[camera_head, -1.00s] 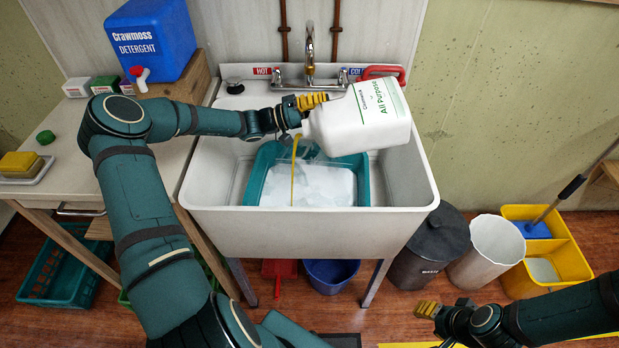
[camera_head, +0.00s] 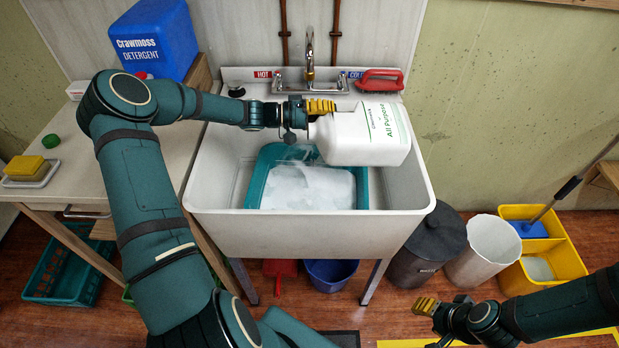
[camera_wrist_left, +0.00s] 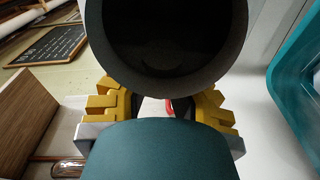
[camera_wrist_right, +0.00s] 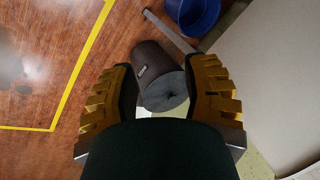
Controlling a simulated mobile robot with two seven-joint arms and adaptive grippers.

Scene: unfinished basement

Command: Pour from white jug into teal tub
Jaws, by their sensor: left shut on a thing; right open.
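The white jug (camera_head: 375,137) is held over the sink, lying nearly on its side with its mouth end to the left. My left gripper (camera_head: 322,106) is shut on it at its upper left; the exact grip is partly hidden. In the left wrist view a large dark round opening fills the top between the yellow fingers (camera_wrist_left: 160,105). The teal tub (camera_head: 256,182) sits in the sink below the jug, with whitish, foamy contents. Its rim also shows in the left wrist view (camera_wrist_left: 285,85). No stream shows between them. My right gripper (camera_head: 427,307) is open and empty, low at right.
The sink (camera_head: 300,232) has a faucet (camera_head: 309,55) and a red-handled brush (camera_head: 380,80) at its back. A blue detergent container (camera_head: 155,40) and a sponge (camera_head: 25,167) are on the left table. Bins (camera_head: 430,250) and a yellow bucket (camera_head: 545,265) stand right.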

